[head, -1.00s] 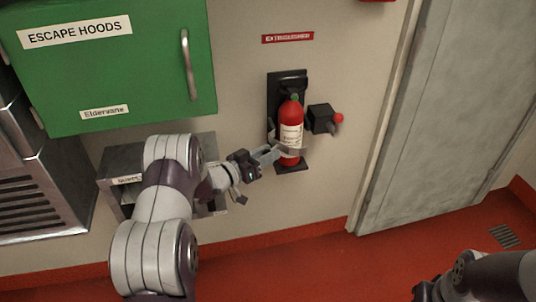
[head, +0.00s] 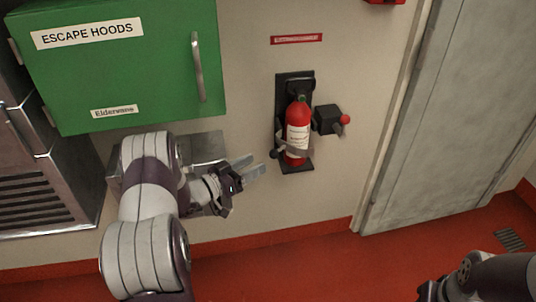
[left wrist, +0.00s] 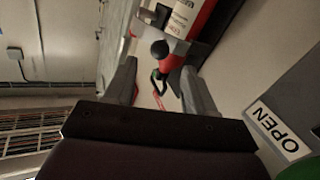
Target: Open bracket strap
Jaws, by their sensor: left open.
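A red fire extinguisher (head: 298,116) stands upright in a black wall bracket (head: 309,86). A grey bracket strap (head: 292,150) crosses its lower body, with a dark knob (head: 274,154) at its left side. I cannot tell whether the strap is latched. In the left wrist view the black ball knob (left wrist: 160,48) and grey strap (left wrist: 188,48) show beyond the fingers, beside the extinguisher (left wrist: 203,20). My left gripper (head: 256,167) is open and empty, left of the strap and apart from it. My right gripper (head: 428,291) is partly cut off at the bottom edge; its jaws are unclear.
A green escape hoods cabinet (head: 130,70) with a vertical handle hangs at upper left. A metal box (head: 205,146) sits below it, behind my left arm. A grey door (head: 440,110) stands further right.

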